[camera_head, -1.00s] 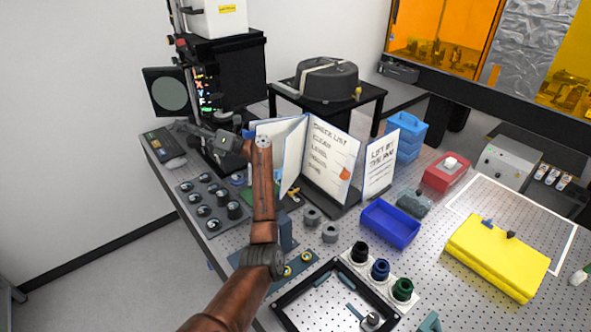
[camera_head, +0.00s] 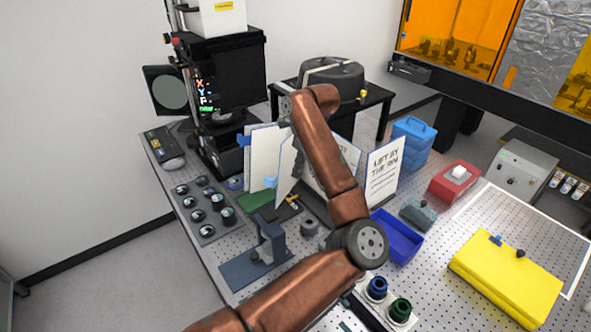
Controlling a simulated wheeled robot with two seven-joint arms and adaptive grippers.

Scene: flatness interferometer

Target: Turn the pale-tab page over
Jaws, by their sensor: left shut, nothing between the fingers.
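The standing book has several white pages. A left page (camera_head: 264,158) carries a darker blue tab (camera_head: 243,140). A narrow page (camera_head: 287,168), standing partly edge-on, carries a paler blue tab (camera_head: 270,182) at its left edge. A lettered page (camera_head: 348,153) to its right is mostly hidden behind my left arm. My left gripper (camera_head: 288,110) is shut and empty at the top of the book, above the narrow page; its fingertips are small and partly hidden by the wrist. I cannot tell whether it touches a page. My right gripper is out of view.
A lettered panel (camera_head: 383,172) stands right of the book. A blue bin (camera_head: 397,238), a red box (camera_head: 454,182) and a yellow case (camera_head: 505,280) lie to the right. A blue-grey stand (camera_head: 268,245) is in front. Lens mounts (camera_head: 197,215) sit at left.

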